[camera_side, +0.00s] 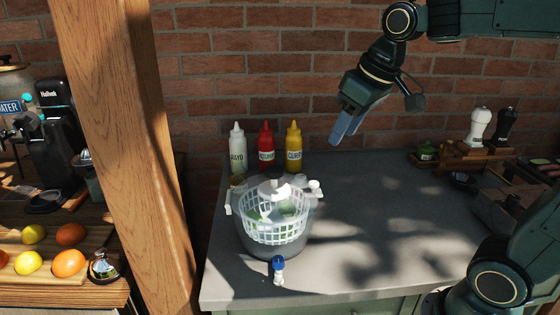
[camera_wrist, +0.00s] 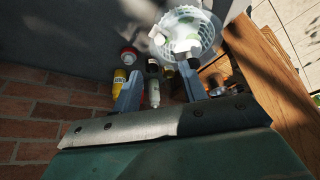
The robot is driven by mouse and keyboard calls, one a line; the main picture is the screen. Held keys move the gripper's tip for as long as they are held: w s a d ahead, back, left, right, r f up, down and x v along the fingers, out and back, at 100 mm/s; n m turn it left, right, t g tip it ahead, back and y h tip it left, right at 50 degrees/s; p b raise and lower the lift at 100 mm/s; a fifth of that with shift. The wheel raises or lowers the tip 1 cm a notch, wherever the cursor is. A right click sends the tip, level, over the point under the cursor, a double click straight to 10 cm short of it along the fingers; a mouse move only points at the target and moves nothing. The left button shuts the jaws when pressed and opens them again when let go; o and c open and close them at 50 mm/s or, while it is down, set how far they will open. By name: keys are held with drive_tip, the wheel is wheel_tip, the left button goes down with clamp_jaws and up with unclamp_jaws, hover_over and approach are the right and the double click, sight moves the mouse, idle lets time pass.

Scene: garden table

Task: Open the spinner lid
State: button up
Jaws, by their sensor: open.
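The salad spinner (camera_side: 272,232) stands at the front left of the grey table, with a white slotted basket and green leaves showing through its clear wall. Its clear lid (camera_side: 275,189) appears to sit on top, with a white central hub and a small white crank knob (camera_side: 315,186) at the right. In the wrist view the spinner (camera_wrist: 205,32) is at the top, partly cut off by the frame. My gripper (camera_side: 343,132) is open and empty, high above the table, to the right of and well above the spinner. Its fingers (camera_wrist: 158,70) are apart in the wrist view.
White, red (camera_side: 266,148) and yellow (camera_side: 293,148) sauce bottles stand behind the spinner by the brick wall. A small blue-capped item (camera_side: 278,270) is in front of it. A wooden post (camera_side: 130,130) rises at the left. The table (camera_side: 370,215) is clear right of the spinner.

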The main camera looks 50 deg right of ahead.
drive_tip(key=s+a+f+t, duration=0.1)
drive_tip(key=s+f, duration=0.5)
drive_tip(key=s, duration=0.7)
drive_tip(key=shift+a, duration=0.7)
drive_tip(key=c, duration=0.7)
drive_tip(key=shift+w, duration=0.2)
clamp_jaws()
drive_tip(key=w+d+r+m+y, duration=0.1)
drive_tip(key=w+d+m, duration=0.1)
drive_tip(key=w+m, duration=0.7)
drive_tip(key=w+d+r+m+g+y, duration=0.1)
drive_tip(key=w+d+m, duration=0.1)
drive_tip(key=w+m, duration=0.8)
drive_tip(key=m, duration=0.4)
drive_tip(key=shift+d+g, duration=0.3)
drive_tip(key=shift+d, duration=0.1)
